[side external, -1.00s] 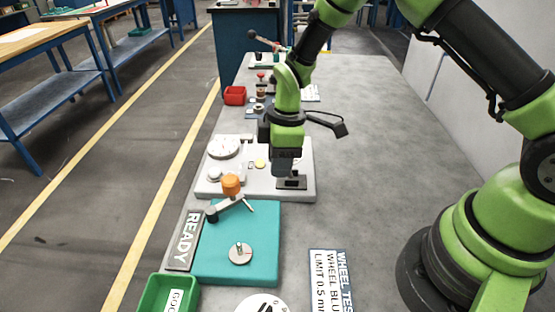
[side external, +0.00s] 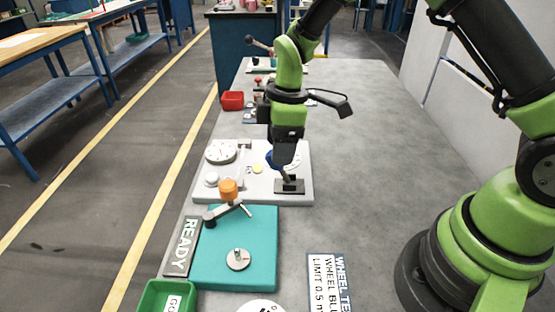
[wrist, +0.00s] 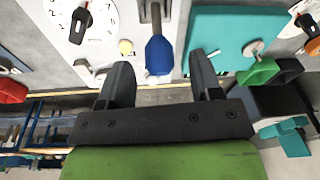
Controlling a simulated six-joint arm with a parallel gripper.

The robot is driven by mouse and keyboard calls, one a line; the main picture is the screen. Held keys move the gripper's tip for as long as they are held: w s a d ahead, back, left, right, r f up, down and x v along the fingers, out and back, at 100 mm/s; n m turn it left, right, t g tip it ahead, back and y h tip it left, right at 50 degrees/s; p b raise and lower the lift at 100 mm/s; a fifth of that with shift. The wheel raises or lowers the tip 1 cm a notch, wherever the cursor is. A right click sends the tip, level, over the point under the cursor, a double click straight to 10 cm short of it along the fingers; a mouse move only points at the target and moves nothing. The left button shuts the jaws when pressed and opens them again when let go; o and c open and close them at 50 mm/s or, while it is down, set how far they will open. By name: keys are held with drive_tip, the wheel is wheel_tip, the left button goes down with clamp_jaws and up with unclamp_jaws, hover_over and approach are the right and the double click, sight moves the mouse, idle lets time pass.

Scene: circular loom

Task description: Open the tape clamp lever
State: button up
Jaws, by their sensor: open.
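The clamp lever has a blue handle (wrist: 159,55) on a grey metal arm. In the wrist view it lies between my two open fingers, with a visible gap on each side. In the side view a bit of the blue handle (side external: 270,158) shows at the left of my fingers, and a dark clamp base (side external: 290,187) stands just below them on the pale grey board (side external: 225,190). My gripper (side external: 284,160) points down and is empty; its open fingers also show in the wrist view (wrist: 161,70). The fingers hide much of the lever in the side view.
The pale board also carries a white dial (side external: 221,151) and a yellow button (side external: 257,169). An orange knob (side external: 228,190) stands by the teal board (side external: 235,250) in front. A red bin (side external: 232,100) and green bin (side external: 167,298) sit along the left edge. The table's right side is clear.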

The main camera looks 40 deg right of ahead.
drive_tip(key=r, duration=0.5)
drive_tip(key=shift+d+r, duration=0.1)
drive_tip(key=shift+d, duration=0.25)
